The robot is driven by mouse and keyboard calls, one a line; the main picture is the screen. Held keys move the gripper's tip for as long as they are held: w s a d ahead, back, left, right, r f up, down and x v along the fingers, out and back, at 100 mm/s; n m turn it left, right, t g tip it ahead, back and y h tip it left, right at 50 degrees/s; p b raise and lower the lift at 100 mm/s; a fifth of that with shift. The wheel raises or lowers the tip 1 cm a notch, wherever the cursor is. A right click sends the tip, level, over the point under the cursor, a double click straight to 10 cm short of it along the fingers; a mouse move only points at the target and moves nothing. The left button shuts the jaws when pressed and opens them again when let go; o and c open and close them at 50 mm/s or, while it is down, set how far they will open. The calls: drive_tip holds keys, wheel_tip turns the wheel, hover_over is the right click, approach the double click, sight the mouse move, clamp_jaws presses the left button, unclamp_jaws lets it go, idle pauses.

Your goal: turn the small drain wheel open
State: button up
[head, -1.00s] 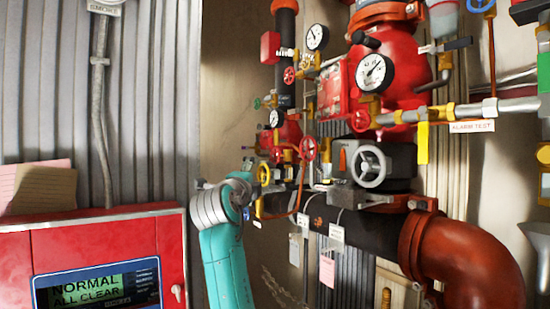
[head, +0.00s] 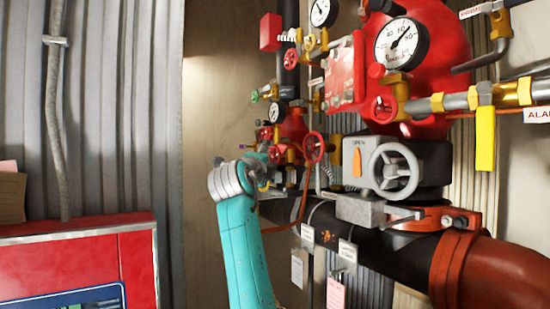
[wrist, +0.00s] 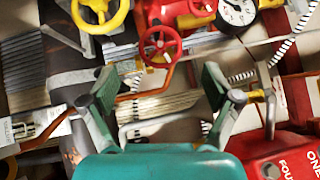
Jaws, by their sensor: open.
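Several small handwheels show on the riser pipework; I cannot tell which is the drain wheel. One red wheel (head: 313,147) stands left of the grey valve box, and smaller red wheels sit at the upper left (head: 290,59) and below the gauge (head: 383,108). In the wrist view a red spoked wheel (wrist: 161,46) is beyond and between my fingertips, and a yellow wheel (wrist: 100,10) is at the upper left. My gripper (wrist: 160,88) is open, with nothing between its fingers and apart from both wheels. In the head view my arm mostly hides it.
A large grey handwheel (head: 394,170) is on the grey box to the right. A black main pipe (head: 385,250) with hanging tags runs below, joining an orange elbow (head: 490,275). A red alarm panel (head: 75,265) stands at the left. A gauge (head: 401,43) is above.

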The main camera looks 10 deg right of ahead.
sight(274, 156)
drive_tip(key=x, duration=0.7)
drive_tip(key=shift+w+d, duration=0.1)
drive_tip(key=shift+w, duration=0.25)
drive_tip(key=c, duration=1.1)
drive_tip(key=shift+c, duration=0.2)
drive_tip(key=shift+n, duration=0.3)
drive_tip(key=n+g+y, duration=0.1)
drive_tip(key=n+g, duration=0.2)
drive_tip(key=g, duration=0.1)
drive_tip(key=shift+r+n+y, duration=0.1)
drive_tip(key=shift+n+y, duration=0.2)
drive_tip(key=shift+y, duration=0.1)
drive_tip(key=shift+n+g, duration=0.8)
drive_tip(key=shift+g, duration=0.2)
